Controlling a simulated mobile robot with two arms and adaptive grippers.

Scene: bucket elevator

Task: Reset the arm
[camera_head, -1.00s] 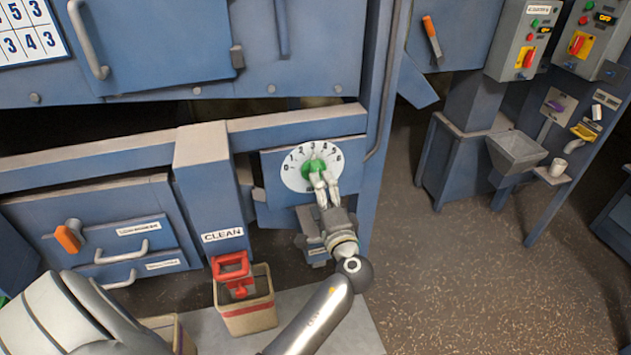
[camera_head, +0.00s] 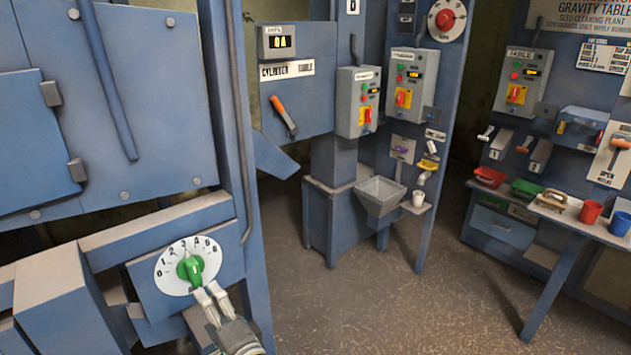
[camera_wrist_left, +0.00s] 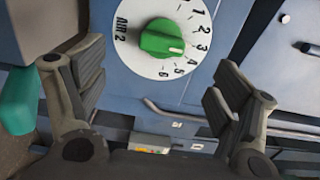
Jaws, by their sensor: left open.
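The green knob (camera_head: 190,268) sits on a white numbered dial (camera_head: 172,283) on a blue panel at the lower left of the head view. The same knob (camera_wrist_left: 162,39) and dial (camera_wrist_left: 143,65) show large at the top of the left wrist view, beside the label "AIR 2". My left gripper (camera_head: 206,292) is just below and right of the knob in the head view. In the left wrist view its two fingers stand wide apart with nothing between them, and the knob lies beyond them, apparently clear of both. My right gripper is not in view.
A grey hopper (camera_head: 380,195) and a white cup (camera_head: 419,198) stand at the machine in the middle. Control boxes (camera_head: 413,85) hang above. A side table (camera_head: 590,228) with red and blue cups is at the right. The brown floor between is clear.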

